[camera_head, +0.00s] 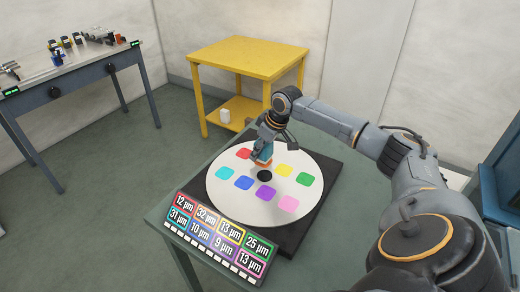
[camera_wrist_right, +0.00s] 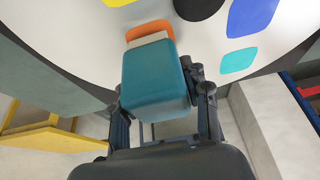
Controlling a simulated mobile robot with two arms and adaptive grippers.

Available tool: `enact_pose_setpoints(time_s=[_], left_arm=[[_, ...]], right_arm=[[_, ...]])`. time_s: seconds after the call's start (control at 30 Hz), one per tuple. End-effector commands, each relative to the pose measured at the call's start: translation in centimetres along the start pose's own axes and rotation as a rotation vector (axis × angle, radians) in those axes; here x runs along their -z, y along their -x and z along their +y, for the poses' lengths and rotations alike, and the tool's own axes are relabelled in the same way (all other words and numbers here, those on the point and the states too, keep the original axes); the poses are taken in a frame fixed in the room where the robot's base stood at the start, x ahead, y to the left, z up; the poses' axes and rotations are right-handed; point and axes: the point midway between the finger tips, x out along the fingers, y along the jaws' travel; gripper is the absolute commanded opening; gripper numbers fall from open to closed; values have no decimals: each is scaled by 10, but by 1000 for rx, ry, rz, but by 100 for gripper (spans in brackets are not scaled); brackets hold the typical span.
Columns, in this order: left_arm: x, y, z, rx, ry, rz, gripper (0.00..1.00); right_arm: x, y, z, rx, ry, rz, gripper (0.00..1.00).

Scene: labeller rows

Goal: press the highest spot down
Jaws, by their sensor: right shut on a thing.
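My right gripper (camera_head: 268,143) is shut on a teal block (camera_wrist_right: 155,80) with a pale pad at its far end. The block is upright over the orange spot (camera_wrist_right: 150,31) of a round white disc (camera_head: 226,203); part of that spot shows past the pad. I cannot tell whether the pad touches it. Several other coloured spots ring the disc's black centre (camera_head: 264,176), including a red (camera_head: 243,153) and a teal one (camera_head: 225,173). A readout panel (camera_head: 218,236) shows 32 µm in the orange frame, its largest number, and 31 µm in teal. My left gripper is out of view.
The disc rests on a dark square base (camera_head: 289,241) on a grey-green table (camera_head: 165,212). A yellow side table (camera_head: 247,58) stands behind, with a white object (camera_head: 225,116) on its lower shelf. A workbench (camera_head: 70,66) with small parts is at the left.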

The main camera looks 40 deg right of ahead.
Motion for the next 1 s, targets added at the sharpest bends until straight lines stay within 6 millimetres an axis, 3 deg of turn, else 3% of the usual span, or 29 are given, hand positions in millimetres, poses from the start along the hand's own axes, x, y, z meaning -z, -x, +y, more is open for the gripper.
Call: enact_pose_setpoints(time_s=[1.0], left_arm=[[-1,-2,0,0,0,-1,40]], right_arm=[[-4,-11,0,0,0,1,21]])
